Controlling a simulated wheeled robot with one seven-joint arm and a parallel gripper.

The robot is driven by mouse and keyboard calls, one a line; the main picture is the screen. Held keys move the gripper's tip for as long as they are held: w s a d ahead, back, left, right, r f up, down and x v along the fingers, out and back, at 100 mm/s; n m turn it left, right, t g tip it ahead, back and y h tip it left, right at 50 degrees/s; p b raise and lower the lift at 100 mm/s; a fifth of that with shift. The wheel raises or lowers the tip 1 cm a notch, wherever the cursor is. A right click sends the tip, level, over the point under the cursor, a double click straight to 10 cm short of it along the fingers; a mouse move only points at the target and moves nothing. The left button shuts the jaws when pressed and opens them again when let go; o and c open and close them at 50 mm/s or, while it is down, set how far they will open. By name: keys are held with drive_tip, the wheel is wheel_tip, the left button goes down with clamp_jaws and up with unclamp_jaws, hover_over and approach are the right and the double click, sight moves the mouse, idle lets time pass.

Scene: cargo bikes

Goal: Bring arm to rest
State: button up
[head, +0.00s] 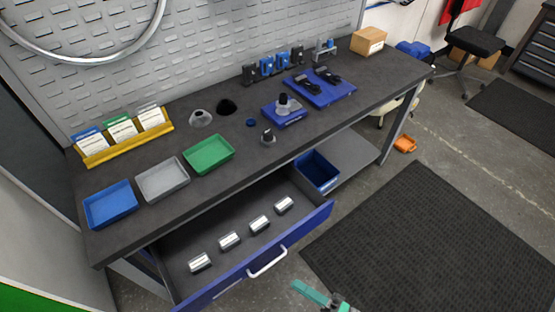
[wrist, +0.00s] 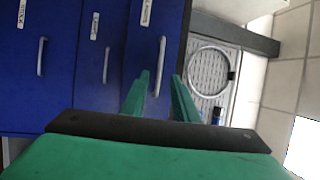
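My gripper (wrist: 160,100) shows in the wrist view with its two green fingers apart and nothing between them. In the head view my gripper (head: 325,297) is at the bottom edge, in front of the open drawer and partly cut off. The open drawer (head: 319,220) has a blue front with a silver handle (head: 267,263). Several silver cylinders lie in it. My gripper appears apart from the handle. In the wrist view blue drawer fronts with handles (wrist: 161,66) show beyond the fingers, turned sideways.
The dark workbench (head: 340,110) carries a blue tray (head: 110,204), a grey tray (head: 162,180), a green tray (head: 208,154), a yellow card rack (head: 88,150) and a cardboard box (head: 368,41). A blue bin (head: 317,172) sits under it. A dark mat (head: 430,240) covers clear floor at right.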

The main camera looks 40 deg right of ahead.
drive_tip(key=s+a+f+n+g+h, duration=0.1)
drive_tip(key=s+a+f+g+h, duration=0.2)
drive_tip(key=a+f+g, duration=0.4)
drive_tip(key=s+a+f+n+g+h, duration=0.1)
drive_tip(key=s+a+f+g+h, duration=0.3)
drive_tip(key=f, duration=0.4)
drive_tip(key=a+r+n+t, duration=0.2)
drive_tip(key=a+r+n, duration=0.1)
drive_tip(key=r, duration=0.8)
drive_tip(key=w+a+r+n+t+h, duration=0.1)
drive_tip(key=a+r+n+t, duration=0.2)
drive_tip(key=r, duration=0.9)
drive_tip(key=w+a+r+n+t, duration=0.1)
drive_tip(key=a+r+n+t, duration=0.2)
drive_tip(key=r, duration=0.8)
drive_tip(key=shift+a+r+n, duration=0.4)
drive_tip(key=shift+a+n, duration=0.2)
drive_tip(key=shift+a, duration=0.2)
drive_tip(key=shift+o, duration=0.3)
